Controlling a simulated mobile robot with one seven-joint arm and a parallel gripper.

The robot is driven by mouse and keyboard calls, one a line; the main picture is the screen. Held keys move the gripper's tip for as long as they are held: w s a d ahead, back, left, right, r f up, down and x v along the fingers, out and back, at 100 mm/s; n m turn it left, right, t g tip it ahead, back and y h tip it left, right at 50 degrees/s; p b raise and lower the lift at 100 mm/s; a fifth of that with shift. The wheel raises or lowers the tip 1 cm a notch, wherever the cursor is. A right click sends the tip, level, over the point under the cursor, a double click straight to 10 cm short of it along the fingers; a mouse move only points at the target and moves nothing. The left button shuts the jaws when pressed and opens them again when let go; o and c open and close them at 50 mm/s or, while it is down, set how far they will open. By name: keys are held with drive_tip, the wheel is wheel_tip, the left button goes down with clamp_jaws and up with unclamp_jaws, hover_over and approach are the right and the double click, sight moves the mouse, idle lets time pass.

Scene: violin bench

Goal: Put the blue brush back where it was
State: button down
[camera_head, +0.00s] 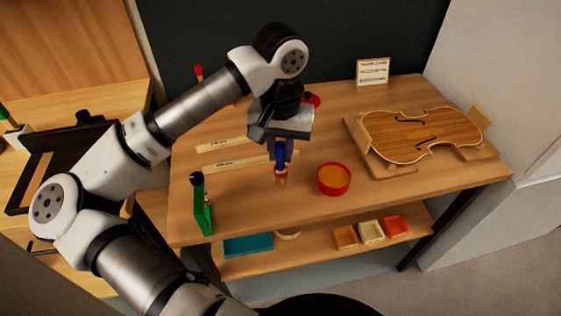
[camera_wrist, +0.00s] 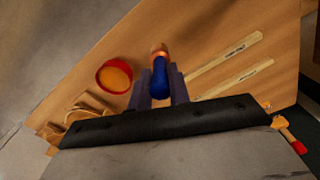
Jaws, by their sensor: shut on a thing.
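The blue brush (camera_head: 280,157) hangs from my gripper (camera_head: 282,147) over the middle of the bench, its copper-coloured end pointing down. In the wrist view the blue brush (camera_wrist: 159,78) lies between the two fingers of my gripper (camera_wrist: 160,88), which is shut on it. I cannot tell for sure whether its lower end touches the bench top. A red bowl (camera_head: 333,190) with orange contents stands just right of the brush. Two pale wooden strips with writing, one farther back (camera_head: 221,143) and one nearer (camera_head: 232,165), lie to its left.
A violin body (camera_head: 430,137) rests on a wooden cradle at the right. A white card (camera_head: 372,71) stands at the back. A green upright thing (camera_head: 203,210) with a black top is at the front left. A red-topped thing (camera_head: 198,71) is at the back left. The bench front is clear.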

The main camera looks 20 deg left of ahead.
sight(281, 168)
drive_tip(key=shift+f+p, duration=0.3)
drive_tip(key=shift+f, duration=2.15)
drive_tip(key=shift+f, duration=0.2)
drive_tip(key=c, duration=1.3)
unclamp_jaws()
drive_tip(key=shift+r, duration=0.1)
wheel_tip(281, 168, up, 12)
drive_tip(key=shift+r+b, duration=0.1)
drive_tip(key=shift+b, duration=0.65)
